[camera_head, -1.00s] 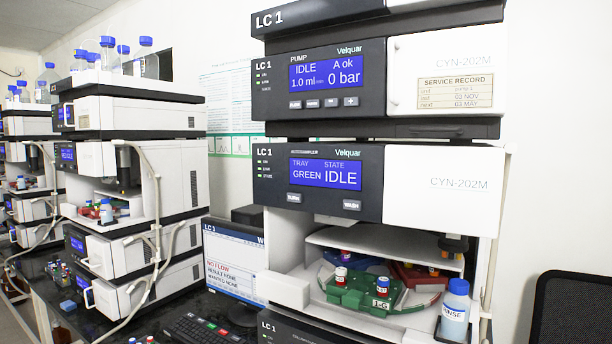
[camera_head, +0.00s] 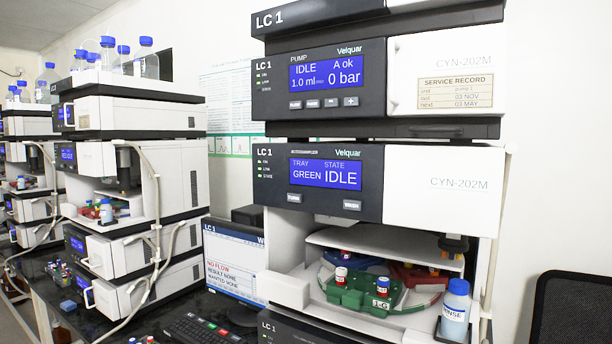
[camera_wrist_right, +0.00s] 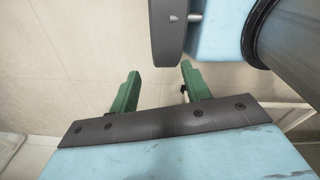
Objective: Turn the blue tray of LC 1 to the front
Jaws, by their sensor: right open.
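The LC 1 autosampler (camera_head: 325,180) stands in the middle of the head view. Its screen reads tray GREEN, state IDLE, with TURN (camera_head: 294,198) and WASH (camera_head: 352,205) buttons below. In its open bay the green tray (camera_head: 352,299), marked 1-G, faces front with several vials in it. A blue tray (camera_head: 368,262) sits behind it, partly hidden, and a red tray (camera_head: 428,276) shows at the back right. My right gripper (camera_wrist_right: 158,80) is open and empty in the right wrist view, over a pale tiled floor. My left gripper is in neither view.
A rinse bottle (camera_head: 455,308) stands at the bay's right front. The LC 1 pump (camera_head: 320,78) sits above. A monitor (camera_head: 234,262) and keyboard (camera_head: 200,328) are on the dark bench at left. More stacks (camera_head: 130,180) stand further left, and a dark chair back (camera_head: 575,308) is at right.

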